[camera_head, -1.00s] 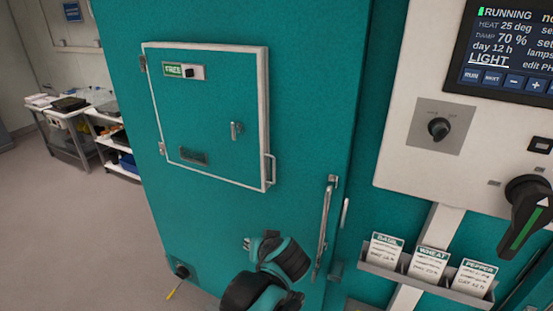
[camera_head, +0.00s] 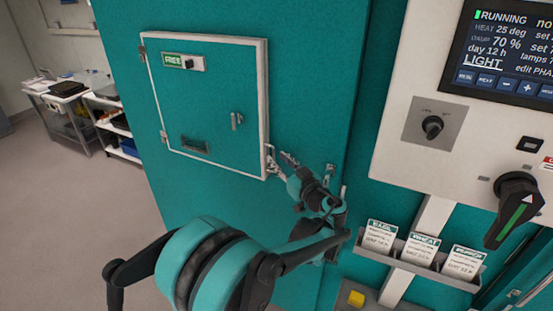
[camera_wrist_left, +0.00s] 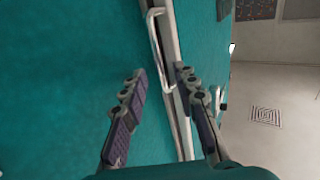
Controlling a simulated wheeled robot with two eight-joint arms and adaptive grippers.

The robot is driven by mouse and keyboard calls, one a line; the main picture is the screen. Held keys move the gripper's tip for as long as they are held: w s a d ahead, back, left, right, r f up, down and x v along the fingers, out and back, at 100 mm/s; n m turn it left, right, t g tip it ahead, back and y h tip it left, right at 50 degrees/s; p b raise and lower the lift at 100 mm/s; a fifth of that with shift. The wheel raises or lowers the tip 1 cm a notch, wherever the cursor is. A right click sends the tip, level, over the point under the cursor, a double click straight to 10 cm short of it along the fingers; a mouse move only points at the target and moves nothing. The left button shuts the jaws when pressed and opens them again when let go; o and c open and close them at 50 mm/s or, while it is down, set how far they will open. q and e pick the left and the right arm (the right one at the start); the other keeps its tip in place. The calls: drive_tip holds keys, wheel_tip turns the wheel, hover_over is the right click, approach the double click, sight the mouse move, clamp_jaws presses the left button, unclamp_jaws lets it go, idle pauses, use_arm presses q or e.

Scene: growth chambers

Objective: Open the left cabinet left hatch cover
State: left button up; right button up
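The hatch cover (camera_head: 210,115) is a teal panel with a white frame on the tall cabinet, and it is shut. It has a green FREE label (camera_head: 173,60) and a small latch (camera_head: 237,121). Its silvery handle is on the right edge, partly hidden by my gripper in the head view; it shows clearly in the left wrist view (camera_wrist_left: 155,45). My left gripper (camera_head: 283,160) is at the handle. In the wrist view its fingers (camera_wrist_left: 160,72) are apart, on either side of the handle's lower end. Contact cannot be told. My right gripper is out of view.
A control panel with a screen (camera_head: 512,50) and a large black rotary switch (camera_head: 516,208) stands to the right. Below it is a rack of seed cards (camera_head: 412,252). Shelves (camera_head: 75,120) stand far left, with clear floor (camera_head: 70,220) before them.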

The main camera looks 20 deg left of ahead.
use_arm(q)
drive_tip(key=shift+x, duration=0.95)
clamp_jaws()
